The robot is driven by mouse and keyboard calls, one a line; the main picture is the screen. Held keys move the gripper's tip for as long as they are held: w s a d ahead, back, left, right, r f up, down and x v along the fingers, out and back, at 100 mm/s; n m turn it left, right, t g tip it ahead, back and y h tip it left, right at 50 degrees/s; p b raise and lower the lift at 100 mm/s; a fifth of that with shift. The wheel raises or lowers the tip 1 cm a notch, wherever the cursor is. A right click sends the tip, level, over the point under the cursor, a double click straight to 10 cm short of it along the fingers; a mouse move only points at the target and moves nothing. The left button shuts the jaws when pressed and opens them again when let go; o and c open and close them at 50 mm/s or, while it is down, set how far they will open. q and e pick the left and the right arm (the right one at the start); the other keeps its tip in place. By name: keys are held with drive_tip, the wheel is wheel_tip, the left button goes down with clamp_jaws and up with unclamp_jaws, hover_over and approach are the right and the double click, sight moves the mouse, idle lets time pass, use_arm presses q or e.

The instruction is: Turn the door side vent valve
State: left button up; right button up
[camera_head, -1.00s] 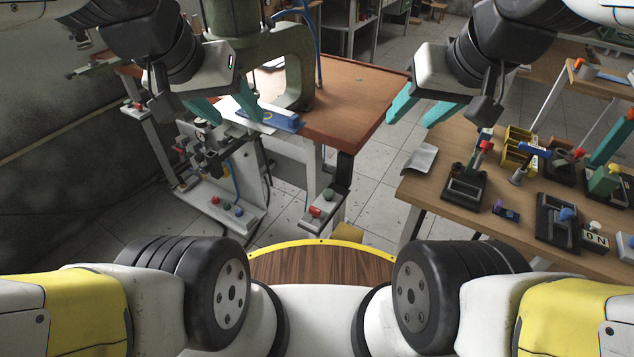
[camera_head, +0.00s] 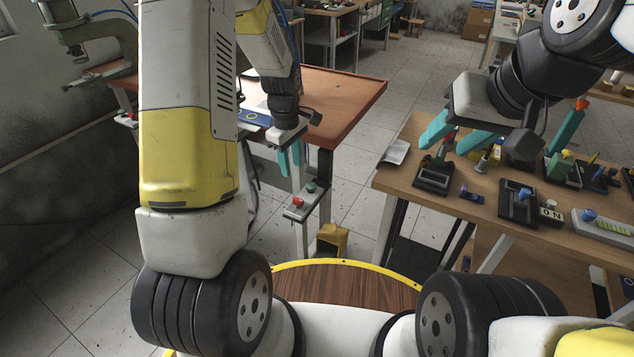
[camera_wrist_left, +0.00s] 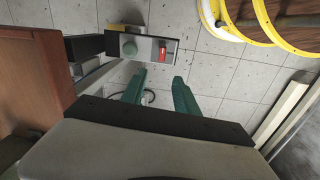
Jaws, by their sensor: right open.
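I cannot pick out the door side vent valve. The valve and fitting assembly on the left side of the red-brown bench is hidden behind my left arm in the head view. My left gripper (camera_head: 290,168) points down beside the bench's right front corner, above a small box with a red and a green button (camera_head: 304,202). In the left wrist view its teal fingers (camera_wrist_left: 156,84) are apart with nothing between them, and the button box (camera_wrist_left: 140,48) lies beyond them. My right gripper (camera_head: 441,148) is open and empty by the left edge of the wooden table.
The red-brown bench (camera_head: 345,95) stands at the centre-left. The wooden table (camera_head: 400,178) at the right carries several small switch and lever devices. Tiled floor is open between bench and table.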

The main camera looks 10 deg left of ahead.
use_arm(q)
drive_tip(key=n, duration=0.1)
hover_over(298, 199)
drive_tip(key=shift+g, duration=0.3)
wheel_tip(298, 199, down, 5)
drive_tip(key=shift+f, duration=0.1)
wheel_tip(298, 199, down, 8)
drive_tip(key=shift+r, duration=0.25)
drive_tip(key=shift+c, duration=0.5)
clamp_jaws()
